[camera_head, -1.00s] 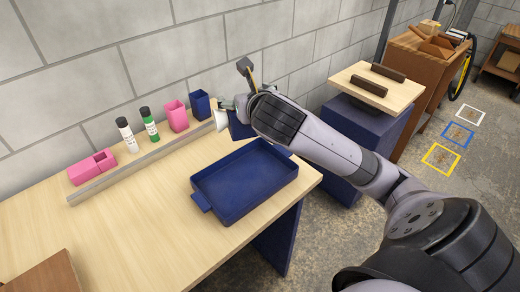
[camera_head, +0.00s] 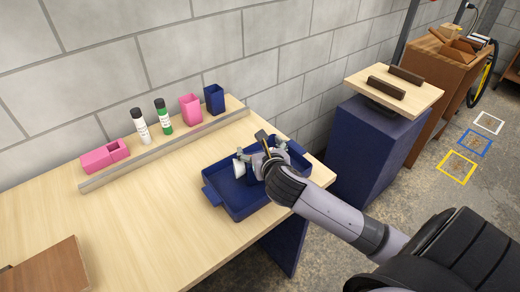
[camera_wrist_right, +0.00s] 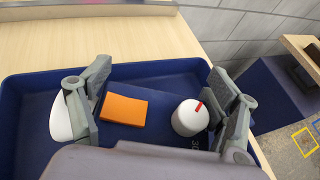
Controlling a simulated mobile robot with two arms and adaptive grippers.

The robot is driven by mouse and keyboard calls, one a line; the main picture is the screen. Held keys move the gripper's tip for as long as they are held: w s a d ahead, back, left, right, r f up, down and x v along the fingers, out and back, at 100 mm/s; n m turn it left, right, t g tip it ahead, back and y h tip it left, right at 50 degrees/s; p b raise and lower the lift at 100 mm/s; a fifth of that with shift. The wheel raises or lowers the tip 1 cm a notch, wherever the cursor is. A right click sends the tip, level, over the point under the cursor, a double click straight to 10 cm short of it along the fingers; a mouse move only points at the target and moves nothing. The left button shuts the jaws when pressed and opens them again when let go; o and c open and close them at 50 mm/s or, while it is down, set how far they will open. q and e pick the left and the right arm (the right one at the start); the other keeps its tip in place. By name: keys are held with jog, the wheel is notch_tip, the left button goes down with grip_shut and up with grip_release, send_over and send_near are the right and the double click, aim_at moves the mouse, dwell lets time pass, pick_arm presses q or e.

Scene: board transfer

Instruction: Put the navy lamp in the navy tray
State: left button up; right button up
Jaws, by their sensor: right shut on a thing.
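The navy tray (camera_head: 210,196) lies on the wooden table near its right end; its rim also shows in the right wrist view (camera_wrist_right: 30,76). My right gripper (camera_head: 262,158) is over the tray, shut on the navy lamp (camera_head: 238,169). In the right wrist view, the lamp (camera_wrist_right: 125,110) shows an orange patch, a white knob with a red mark and a white round end at the left, between the gripper's fingers (camera_wrist_right: 158,105). The lamp is within the tray's outline. I cannot tell whether it touches the tray floor. My left gripper is not in view.
Pink containers (camera_head: 190,108), a navy cup (camera_head: 214,99) and two bottles (camera_head: 163,117) stand behind a low ledge (camera_head: 165,150) at the back. A brown board (camera_head: 50,272) is at the front left. A navy stand (camera_head: 370,150) is at right. The table's middle is clear.

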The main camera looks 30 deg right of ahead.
jog(key=shift+f, duration=0.1)
jog(key=o, duration=1.3)
jog(key=shift+f, duration=0.1)
jog(key=p+v, duration=0.1)
jog(key=v, duration=1.1)
